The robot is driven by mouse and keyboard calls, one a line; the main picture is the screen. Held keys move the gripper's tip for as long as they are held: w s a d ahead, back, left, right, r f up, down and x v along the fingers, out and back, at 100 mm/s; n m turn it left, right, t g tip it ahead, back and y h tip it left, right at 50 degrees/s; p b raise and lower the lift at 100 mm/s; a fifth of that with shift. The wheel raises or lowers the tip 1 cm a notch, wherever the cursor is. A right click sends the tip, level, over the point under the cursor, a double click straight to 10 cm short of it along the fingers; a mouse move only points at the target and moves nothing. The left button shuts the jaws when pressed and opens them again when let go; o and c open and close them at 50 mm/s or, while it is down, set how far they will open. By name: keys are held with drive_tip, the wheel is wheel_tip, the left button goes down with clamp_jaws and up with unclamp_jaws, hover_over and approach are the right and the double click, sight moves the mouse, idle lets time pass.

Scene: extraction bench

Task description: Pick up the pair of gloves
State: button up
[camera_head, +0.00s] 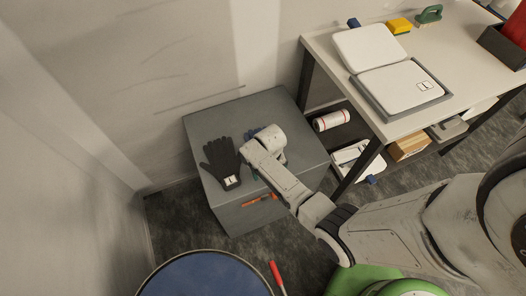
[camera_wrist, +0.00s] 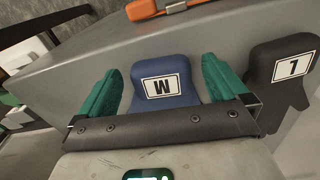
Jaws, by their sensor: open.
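In the head view my wrist covers most of the blue glove, and only a small blue bit (camera_head: 254,132) shows. A black glove (camera_head: 221,160) lies flat to the left of my wrist.
An orange-handled tool (camera_head: 259,200) is at the cabinet's near side. A white bench (camera_head: 440,40) with white boxes on top and a shelf below stands to the right. A blue round top (camera_head: 205,275) is in front. Walls close in behind and left.

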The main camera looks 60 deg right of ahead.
drive_tip(key=shift+c, duration=0.5)
drive_tip(key=c, duration=1)
drive_tip(key=shift+r, duration=0.1)
